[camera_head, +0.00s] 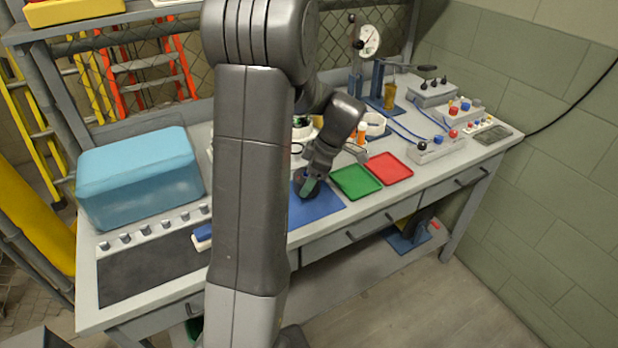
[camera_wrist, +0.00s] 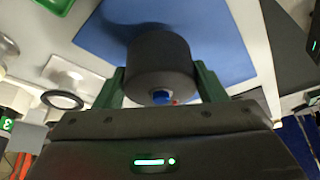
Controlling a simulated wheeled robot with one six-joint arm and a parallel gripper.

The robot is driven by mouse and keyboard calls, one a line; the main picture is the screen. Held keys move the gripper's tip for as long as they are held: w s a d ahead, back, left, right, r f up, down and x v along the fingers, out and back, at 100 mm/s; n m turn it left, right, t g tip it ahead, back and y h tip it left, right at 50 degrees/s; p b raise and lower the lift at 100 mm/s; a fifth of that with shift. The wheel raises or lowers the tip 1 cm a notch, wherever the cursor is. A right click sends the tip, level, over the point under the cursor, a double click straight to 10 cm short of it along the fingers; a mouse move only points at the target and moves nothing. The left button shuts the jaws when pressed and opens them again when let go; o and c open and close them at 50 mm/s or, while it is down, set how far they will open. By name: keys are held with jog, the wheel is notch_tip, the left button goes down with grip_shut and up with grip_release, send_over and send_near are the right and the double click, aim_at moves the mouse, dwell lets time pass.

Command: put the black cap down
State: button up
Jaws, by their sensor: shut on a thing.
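The black cap (camera_wrist: 160,68) is a short dark cylinder between the green fingers of my gripper (camera_wrist: 162,84) in the wrist view. The fingers touch it on both sides. The blue mat (camera_wrist: 230,35) lies behind and below the cap, with a dark shadow on it. In the head view my gripper (camera_head: 308,186) is low over the blue mat (camera_head: 322,207), and the cap there is small and partly hidden by the gripper. I cannot tell whether the cap touches the mat.
A green tray (camera_head: 355,181) and a red tray (camera_head: 389,168) lie to the right of the mat. A light blue box (camera_head: 138,175) and a black mat (camera_head: 150,272) are at the left of the bench. Several switch boxes (camera_head: 436,148) stand at the right. My arm hides the middle.

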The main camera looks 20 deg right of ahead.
jog(key=o, duration=0.9)
jog(key=shift+o, duration=0.2)
jog(key=shift+r, duration=0.1)
jog(key=shift+r+p, duration=0.5)
jog(key=shift+p, duration=0.1)
jog(key=v, duration=1.2)
jog(key=b+x, duration=0.1)
jog(key=x, duration=1.2)
jog(key=shift+d+f, duration=0.1)
jog(key=shift+f, duration=0.2)
jog(key=shift+s+r, duration=0.1)
jog(key=shift+r, duration=0.4)
